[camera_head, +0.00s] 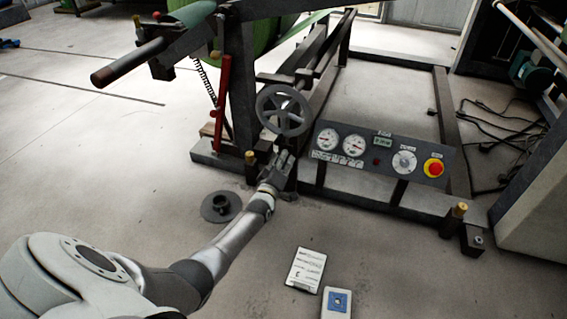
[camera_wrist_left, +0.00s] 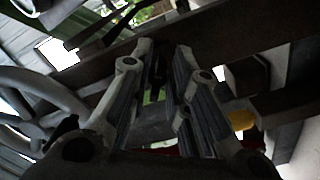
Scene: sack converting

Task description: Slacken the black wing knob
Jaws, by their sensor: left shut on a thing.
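My left gripper (camera_head: 280,160) is at the front of the dark machine frame, just below the grey handwheel (camera_head: 284,110). In the left wrist view my left gripper (camera_wrist_left: 164,62) has its two fingers close together around a narrow dark piece (camera_wrist_left: 157,72), which looks like the black wing knob. Most of the knob is hidden by the fingers, and its wings and angle cannot be made out. In the head view the knob is hidden behind the gripper. My right gripper is in neither view.
A control panel (camera_head: 380,152) with gauges and a red stop button (camera_head: 433,168) is right of the gripper. A red lever (camera_head: 221,95) stands to the left. A round dark base (camera_head: 221,207) and a label card (camera_head: 306,270) lie on the floor. Cables (camera_head: 495,130) lie at right.

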